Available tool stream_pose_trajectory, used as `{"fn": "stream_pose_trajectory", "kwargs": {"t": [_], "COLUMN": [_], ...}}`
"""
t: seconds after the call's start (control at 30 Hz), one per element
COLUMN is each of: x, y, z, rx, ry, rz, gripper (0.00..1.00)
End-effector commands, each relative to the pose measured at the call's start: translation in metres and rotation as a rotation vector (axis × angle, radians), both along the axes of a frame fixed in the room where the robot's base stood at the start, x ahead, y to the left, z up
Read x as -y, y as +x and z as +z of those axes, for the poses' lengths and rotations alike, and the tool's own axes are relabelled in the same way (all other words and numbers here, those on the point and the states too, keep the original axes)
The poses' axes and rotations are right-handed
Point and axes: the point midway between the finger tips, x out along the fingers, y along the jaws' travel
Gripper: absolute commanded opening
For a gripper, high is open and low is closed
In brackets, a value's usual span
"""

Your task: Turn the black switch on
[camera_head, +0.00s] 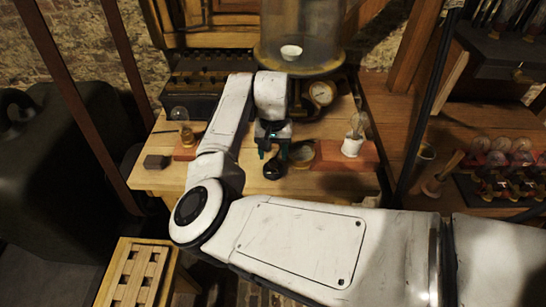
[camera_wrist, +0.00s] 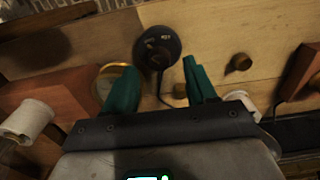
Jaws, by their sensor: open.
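The black switch (camera_head: 273,168) is a small round black thing near the front edge of the wooden workbench (camera_head: 222,172). It shows in the wrist view as a black disc (camera_wrist: 158,47) with small pale markings. My gripper (camera_head: 270,146) is over the bench just behind the switch, pointing down. In the wrist view my gripper (camera_wrist: 160,78) has two teal fingers spread apart with nothing between them. The switch lies just beyond the fingertips, nearer the left finger. I cannot tell whether a finger touches it.
A brass-rimmed disc (camera_head: 301,153) sits right of my gripper. A reddish block (camera_head: 340,157) carries a white holder with a bulb (camera_head: 357,128). A dark block (camera_head: 156,161) and a bulb on a base (camera_head: 183,134) are left. A glass jar (camera_head: 302,30) and gauge (camera_head: 322,93) stand behind.

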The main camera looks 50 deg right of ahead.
Motion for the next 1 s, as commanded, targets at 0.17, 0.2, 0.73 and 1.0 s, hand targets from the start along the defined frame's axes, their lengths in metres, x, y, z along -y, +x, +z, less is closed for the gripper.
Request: {"fn": "stream_pose_trajectory", "kwargs": {"t": [0.17, 0.2, 0.73, 1.0], "x": [0.0, 0.0, 0.0, 0.0], "y": [0.0, 0.0, 0.0, 0.0], "z": [-0.022, -0.025, -0.032, -0.032], "rx": [-0.001, 0.0, 0.001, 0.001], "ry": [0.002, 0.0, -0.001, 0.0], "rz": [-0.001, -0.001, -0.001, -0.001], "gripper": [0.56, 0.56, 0.44, 0.18]}}
